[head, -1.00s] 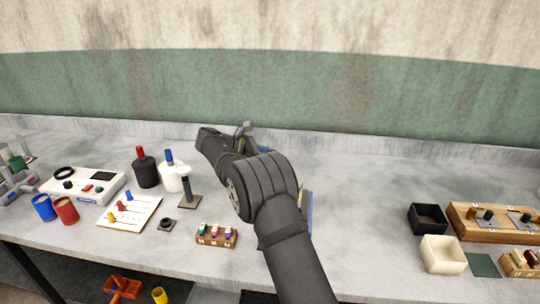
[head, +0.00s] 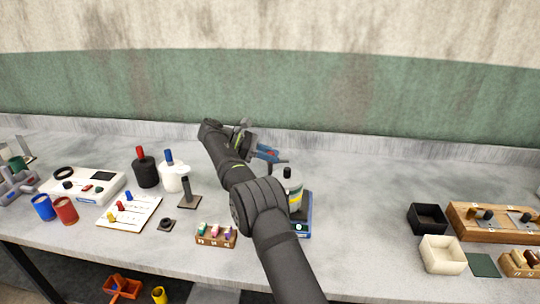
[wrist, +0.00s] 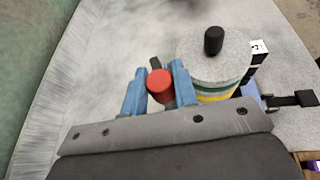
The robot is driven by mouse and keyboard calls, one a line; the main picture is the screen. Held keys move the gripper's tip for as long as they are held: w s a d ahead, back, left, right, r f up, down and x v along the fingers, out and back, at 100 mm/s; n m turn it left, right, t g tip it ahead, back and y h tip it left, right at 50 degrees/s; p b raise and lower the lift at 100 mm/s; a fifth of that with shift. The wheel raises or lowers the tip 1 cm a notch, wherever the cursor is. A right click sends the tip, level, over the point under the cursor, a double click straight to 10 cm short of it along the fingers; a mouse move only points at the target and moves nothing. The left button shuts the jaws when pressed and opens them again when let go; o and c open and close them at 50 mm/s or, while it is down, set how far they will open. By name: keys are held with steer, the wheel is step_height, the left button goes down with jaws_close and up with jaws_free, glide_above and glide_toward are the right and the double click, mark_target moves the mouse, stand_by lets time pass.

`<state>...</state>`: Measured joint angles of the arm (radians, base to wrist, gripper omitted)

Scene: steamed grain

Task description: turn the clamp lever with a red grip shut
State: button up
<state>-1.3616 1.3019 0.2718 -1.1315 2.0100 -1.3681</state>
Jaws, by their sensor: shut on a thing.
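The clamp lever's red grip (wrist: 160,86) shows in the wrist view between the two blue fingers of my gripper (wrist: 160,75). My gripper is shut on it. A short dark bar shows just behind the grip. The rest of the lever is hidden by my gripper. To the right of the fingers stands a round stack with a grey top (wrist: 215,60), a black knob, and green and yellow bands. In the head view my gripper (head: 267,154) is behind this stack (head: 292,183), whose blue base (head: 303,222) is partly covered by my arm.
Left on the table are a wooden block with small coloured pieces (head: 215,240), a black post on a plate (head: 188,197), and white (head: 172,180) and black (head: 146,172) bottles. Black (head: 427,218) and cream (head: 442,255) boxes stand right. The table between stack and boxes is clear.

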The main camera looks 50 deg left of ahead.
steer(key=o, duration=1)
steer(key=shift+r+n+t+y, duration=0.1)
steer(key=shift+n+t+y, duration=0.3)
steer(key=shift+n+t, duration=0.1)
